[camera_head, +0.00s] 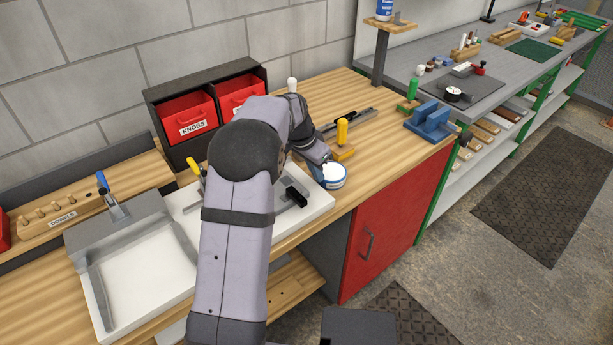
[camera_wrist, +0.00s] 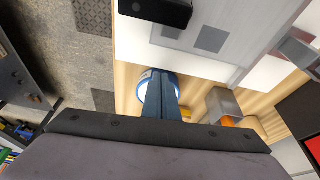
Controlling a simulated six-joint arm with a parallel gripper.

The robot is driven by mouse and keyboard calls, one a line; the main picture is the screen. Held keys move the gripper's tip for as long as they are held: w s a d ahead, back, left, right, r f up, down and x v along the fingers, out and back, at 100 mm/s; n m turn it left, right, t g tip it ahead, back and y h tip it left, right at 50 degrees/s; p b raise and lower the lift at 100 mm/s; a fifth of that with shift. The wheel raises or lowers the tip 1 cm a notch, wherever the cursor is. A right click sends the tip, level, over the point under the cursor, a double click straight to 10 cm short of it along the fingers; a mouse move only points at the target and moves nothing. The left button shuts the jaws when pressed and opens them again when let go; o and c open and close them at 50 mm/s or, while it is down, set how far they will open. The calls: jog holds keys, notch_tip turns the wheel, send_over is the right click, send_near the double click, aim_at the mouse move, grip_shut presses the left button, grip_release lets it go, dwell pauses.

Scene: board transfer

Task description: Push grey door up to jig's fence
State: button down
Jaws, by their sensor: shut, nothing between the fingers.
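The grey door (camera_wrist: 235,25) shows in the wrist view as a light grey panel lying on the jig's white base (camera_wrist: 195,65). In the head view the white base (camera_head: 314,207) shows at the right of my arm, which hides most of the door and the jig's middle. A black block (camera_wrist: 155,10) sits at the door's near end in the wrist view. Whether the door touches the fence is hidden. My gripper (camera_wrist: 163,75) is shut and empty, over a blue-and-white tin (camera_wrist: 146,88) beside the jig. The tin also shows in the head view (camera_head: 333,174).
A yellow-handled clamp (camera_head: 193,168) stands at the jig's back. Red KNOBS bins (camera_head: 188,117) stand behind. A yellow-handled tool (camera_head: 342,132) and a blue stand (camera_head: 428,120) are on the bench to the right.

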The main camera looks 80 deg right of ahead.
aim_at(303, 189)
jog(key=shift+w+a+r+p, duration=0.1)
jog(key=shift+w+a+p, duration=0.35)
jog(key=shift+w+a, duration=0.85)
jog(key=shift+a, duration=0.2)
jog(key=shift+w+a+f, duration=0.25)
jog(key=shift+w, duration=0.05)
jog(key=shift+w+a+r+b, duration=0.1)
jog(key=shift+w+a+b, duration=0.4)
jog(key=shift+a+b, duration=0.2)
jog(key=shift+s+d, duration=0.1)
